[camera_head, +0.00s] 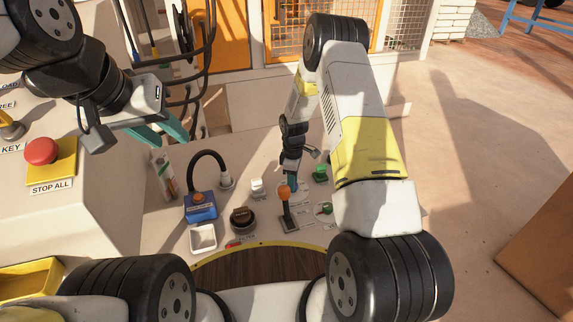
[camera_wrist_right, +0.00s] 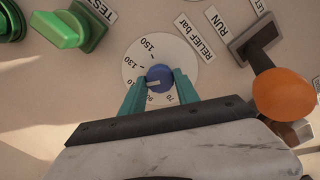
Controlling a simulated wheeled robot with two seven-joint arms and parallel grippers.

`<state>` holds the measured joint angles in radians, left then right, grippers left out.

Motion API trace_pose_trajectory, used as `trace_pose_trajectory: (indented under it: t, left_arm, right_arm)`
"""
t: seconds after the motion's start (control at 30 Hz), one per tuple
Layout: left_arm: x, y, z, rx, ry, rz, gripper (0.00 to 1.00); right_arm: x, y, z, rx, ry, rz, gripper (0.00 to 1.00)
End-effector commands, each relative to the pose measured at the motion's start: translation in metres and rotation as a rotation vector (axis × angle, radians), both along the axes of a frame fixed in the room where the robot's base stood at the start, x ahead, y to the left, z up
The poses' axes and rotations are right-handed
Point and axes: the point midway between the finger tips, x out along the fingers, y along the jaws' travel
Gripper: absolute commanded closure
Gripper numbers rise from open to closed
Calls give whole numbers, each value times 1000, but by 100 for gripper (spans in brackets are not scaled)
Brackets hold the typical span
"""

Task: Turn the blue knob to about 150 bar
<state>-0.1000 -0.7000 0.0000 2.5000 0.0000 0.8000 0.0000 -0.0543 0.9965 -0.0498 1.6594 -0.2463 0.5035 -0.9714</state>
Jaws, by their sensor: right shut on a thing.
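The blue knob (camera_wrist_right: 159,78) sits on a round white dial (camera_wrist_right: 132,74) labelled "RELIEF bar" in the right wrist view. Its white pointer mark faces left, between the 130 and 90 figures, toward a part of the scale that my finger hides. The 150 figure (camera_wrist_right: 149,47) shows at the dial's upper edge. My right gripper (camera_wrist_right: 159,86) is shut on the knob, one teal finger on each side. In the head view my right gripper (camera_head: 291,183) reaches down to the panel and mostly hides the knob. My left gripper (camera_head: 161,133) hangs open and empty at the left, above the panel.
An orange-topped lever (camera_wrist_right: 284,96) stands close to the right gripper; it also shows in the head view (camera_head: 284,193). A green TEST knob (camera_wrist_right: 70,28) is nearby. A black knob (camera_head: 242,217), a blue box with an orange button (camera_head: 200,208) and a red stop button (camera_head: 41,151) stand further left.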

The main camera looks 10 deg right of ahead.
Motion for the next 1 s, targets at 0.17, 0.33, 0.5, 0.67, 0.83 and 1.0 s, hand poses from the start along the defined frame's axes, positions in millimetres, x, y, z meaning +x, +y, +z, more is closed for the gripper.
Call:
trace_pose_trajectory:
  t: [0.17,0.33,0.5,0.67,0.83,1.0]
  left_arm:
    - [0,0,0,0,0,0,64]
    - [0,0,0,0,0,0,64]
    - [0,0,0,0,0,0,64]
    - [0,0,0,0,0,0,64]
    - [0,0,0,0,0,0,64]
    - [0,0,0,0,0,0,64]
  right_arm:
    - [0,0,0,-1,-1,-152,100]
    - [0,0,0,-2,-2,-314,100]
    - [0,0,0,-1,-2,-476,100]
    - [0,0,0,-2,-1,-628,100]
    - [0,-1,0,-2,-1,-790,100]
    - [0,0,0,-1,-1,-951,100]
